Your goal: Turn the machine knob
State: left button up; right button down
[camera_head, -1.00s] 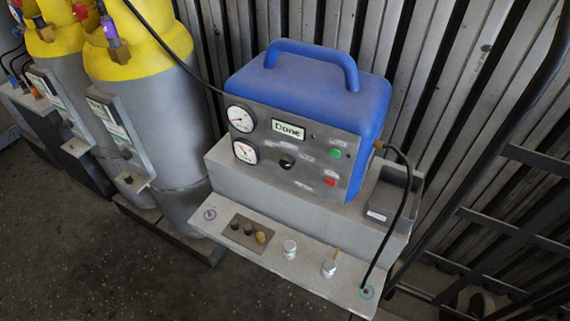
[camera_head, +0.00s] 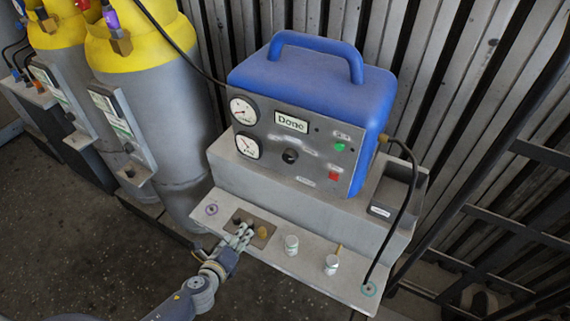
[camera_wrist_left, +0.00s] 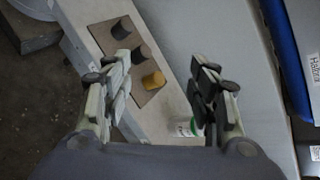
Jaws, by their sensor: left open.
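The blue machine (camera_head: 320,85) stands on a grey stepped base, with a grey front panel that carries a black knob (camera_head: 290,156) in its lower middle. Its display reads "Done". My left gripper (camera_head: 242,232) is low in front of the machine, over the brown plate (camera_head: 262,243) on the lower ledge, apart from the knob. In the left wrist view my left gripper (camera_wrist_left: 165,85) has its fingers spread with nothing between them but the ledge below. The machine knob is not seen in the wrist view. My right gripper is not in view.
Yellow-topped cylinders (camera_head: 145,90) stand left. A black hose (camera_head: 402,215) and a dark rack (camera_head: 500,220) are at the right.

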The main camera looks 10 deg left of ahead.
pick_arm(q)
jog(key=w+d+r+m+t+h, duration=0.1)
jog(key=w+d+r+m, duration=0.1)
jog(key=d+r+m, duration=0.3)
jog(key=w+r+m+t+h, duration=0.1)
jog(key=r+m+t, duration=0.1)
jog(key=r, duration=0.6)
jog(key=m+t+h, duration=0.2)
jog(key=m+h, duration=0.1)
jog(key=m, duration=0.3)
send_near(288, 159)
jog(key=p+x, duration=0.1)
jog(key=x, duration=0.7)
jog(key=shift+w+f, duration=0.1)
jog(key=shift+w, duration=0.15)
jog(key=c, duration=1.1)
